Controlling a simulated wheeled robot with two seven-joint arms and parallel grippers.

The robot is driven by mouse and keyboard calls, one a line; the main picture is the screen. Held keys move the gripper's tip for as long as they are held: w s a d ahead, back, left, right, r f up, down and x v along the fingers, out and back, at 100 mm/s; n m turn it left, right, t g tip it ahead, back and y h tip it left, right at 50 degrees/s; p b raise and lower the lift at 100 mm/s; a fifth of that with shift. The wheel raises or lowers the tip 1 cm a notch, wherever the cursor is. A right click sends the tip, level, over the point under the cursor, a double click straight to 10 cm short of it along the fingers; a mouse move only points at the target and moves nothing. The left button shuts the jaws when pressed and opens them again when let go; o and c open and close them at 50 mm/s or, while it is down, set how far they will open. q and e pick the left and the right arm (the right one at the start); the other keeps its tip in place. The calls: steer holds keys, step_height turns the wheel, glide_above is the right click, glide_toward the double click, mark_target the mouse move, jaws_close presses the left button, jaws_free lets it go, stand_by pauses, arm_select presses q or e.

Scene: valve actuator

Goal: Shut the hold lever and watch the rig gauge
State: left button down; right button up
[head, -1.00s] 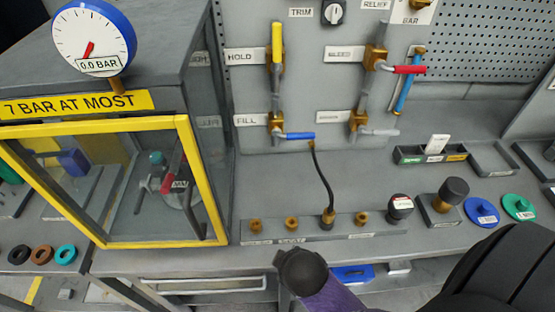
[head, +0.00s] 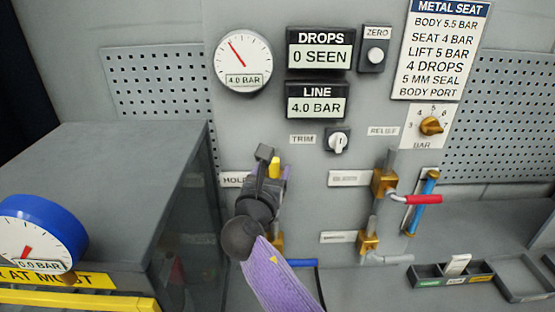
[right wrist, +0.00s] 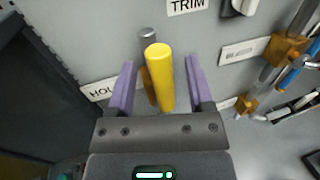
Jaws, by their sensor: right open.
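The hold lever's yellow handle (head: 275,167) shows on the back panel beside the HOLD label (head: 232,179), mostly hidden by my right gripper (head: 270,176). In the right wrist view the yellow handle (right wrist: 160,78) lies between the two purple fingers of my open right gripper (right wrist: 161,88), with gaps visible on both sides. A white round gauge (head: 242,62) on the panel reads 4.0 BAR. A blue-rimmed gauge (head: 36,235) at the left reads 0.0 BAR. I cannot tell which is the rig gauge. My left gripper is not in view.
The DROPS display (head: 320,51) reads 0 SEEN and the LINE display (head: 316,102) reads 4.0 BAR. A grey cabinet (head: 110,165) stands at left. A small tray (head: 430,277) lies on the bench.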

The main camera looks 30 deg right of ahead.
steer(key=x, duration=0.3)
steer(key=shift+w+d, duration=0.2)
steer(key=shift+f, duration=0.1)
jaws_close()
stand_by(1.1)
